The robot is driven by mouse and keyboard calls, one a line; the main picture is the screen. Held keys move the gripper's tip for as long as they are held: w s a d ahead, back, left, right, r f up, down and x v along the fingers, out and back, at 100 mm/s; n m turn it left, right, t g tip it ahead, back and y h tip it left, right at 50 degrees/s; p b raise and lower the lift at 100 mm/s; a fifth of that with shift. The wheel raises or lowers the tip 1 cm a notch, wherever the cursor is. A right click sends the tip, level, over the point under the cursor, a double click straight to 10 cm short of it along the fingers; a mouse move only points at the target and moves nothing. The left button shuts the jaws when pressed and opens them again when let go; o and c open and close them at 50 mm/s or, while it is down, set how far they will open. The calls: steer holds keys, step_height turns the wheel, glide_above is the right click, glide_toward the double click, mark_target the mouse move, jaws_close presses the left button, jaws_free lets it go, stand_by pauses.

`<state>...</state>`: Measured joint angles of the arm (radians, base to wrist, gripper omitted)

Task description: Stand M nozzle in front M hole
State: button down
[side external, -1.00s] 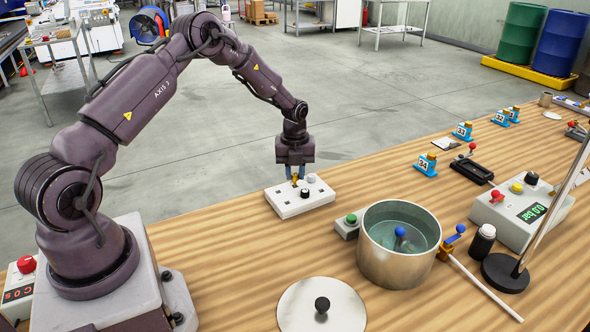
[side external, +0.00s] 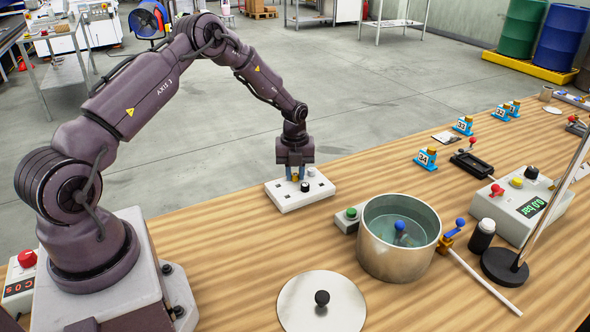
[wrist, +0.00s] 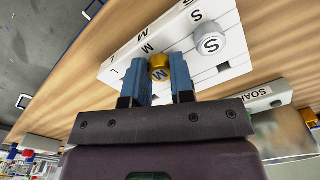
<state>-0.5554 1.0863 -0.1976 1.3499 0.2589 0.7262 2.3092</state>
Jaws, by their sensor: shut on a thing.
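The M nozzle, with a gold cap marked M (wrist: 159,68), is held between the blue fingers of my gripper (wrist: 165,82). In the side view my gripper (side external: 295,174) is low over the white nozzle block (side external: 283,203), shut on the nozzle. The fingers hide most of the nozzle, and I cannot tell whether its lower end is in a hole. The block also shows in the wrist view (wrist: 215,62), with letters L, M and S along it. A silver S nozzle (wrist: 210,44) stands in it.
A steel pot of liquid (side external: 390,262) and a green-button box (side external: 348,217) stand right of the block. A round lid (side external: 345,300) lies in front. Bare wooden table (side external: 225,235) lies left of the block.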

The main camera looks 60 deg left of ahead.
steer(key=shift+f, duration=0.1)
steer(key=c, duration=0.9)
jaws_free()
steer(key=shift+r, duration=3.5)
